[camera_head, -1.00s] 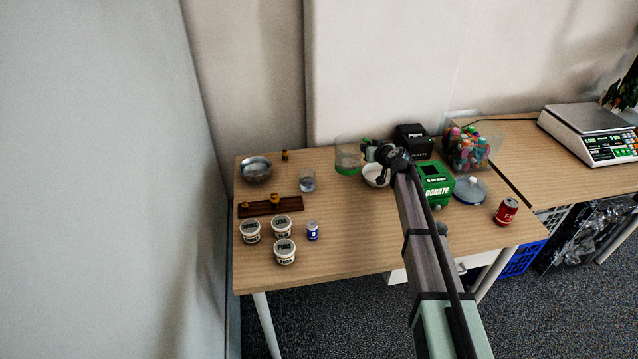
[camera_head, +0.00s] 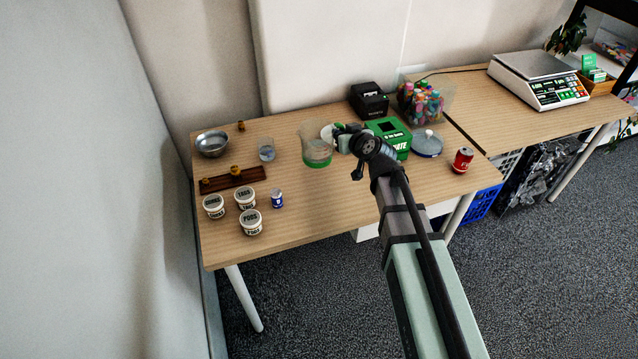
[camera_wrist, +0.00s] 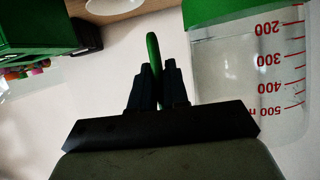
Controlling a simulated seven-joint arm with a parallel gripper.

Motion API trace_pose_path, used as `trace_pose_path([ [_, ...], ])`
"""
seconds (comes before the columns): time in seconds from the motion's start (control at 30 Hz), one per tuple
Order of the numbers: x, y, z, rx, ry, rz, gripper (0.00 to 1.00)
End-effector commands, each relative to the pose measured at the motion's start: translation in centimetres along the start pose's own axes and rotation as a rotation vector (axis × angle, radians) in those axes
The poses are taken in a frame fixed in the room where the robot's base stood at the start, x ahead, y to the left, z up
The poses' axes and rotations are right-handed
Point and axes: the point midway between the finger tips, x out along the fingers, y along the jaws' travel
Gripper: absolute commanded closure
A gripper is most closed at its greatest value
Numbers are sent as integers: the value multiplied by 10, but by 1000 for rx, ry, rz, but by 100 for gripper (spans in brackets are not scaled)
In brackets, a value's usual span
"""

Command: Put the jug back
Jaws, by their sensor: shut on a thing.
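The jug (camera_head: 316,148) is clear with a green base and red volume marks. It appears at the back middle of the table, in front of and a little left of the white bowl. The jug (camera_wrist: 250,75) fills the right of the wrist view, with its numbers upside down. My gripper (camera_wrist: 160,80) is shut on the jug's green handle (camera_wrist: 153,55). In the head view my gripper (camera_head: 346,141) is right of the jug, partly hidden by my wrist. Whether the jug's base touches the table cannot be told.
The white bowl (camera_head: 327,131) is close behind the jug. The green donation box (camera_head: 388,132), black printer (camera_head: 369,98) and lidded dish (camera_head: 427,144) stand right. A glass (camera_head: 266,150), metal bowl (camera_head: 212,143), wooden rack (camera_head: 234,181) and tubs (camera_head: 250,222) are left. The front middle is clear.

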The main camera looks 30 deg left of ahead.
Motion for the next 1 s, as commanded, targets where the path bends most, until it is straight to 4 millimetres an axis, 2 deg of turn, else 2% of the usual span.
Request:
trace_pose_path([
  [0.03, -9, -1, 3, 5, 2, 11, 100],
  [0.1, -12, 1, 5, 14, 3, 34, 100],
  [0.47, -8, 5, 5, 37, 6, 87, 100],
  [0.8, 8, 7, 44, 39, 5, 89, 100],
  [1.0, 14, 8, 58, 39, 6, 89, 100],
])
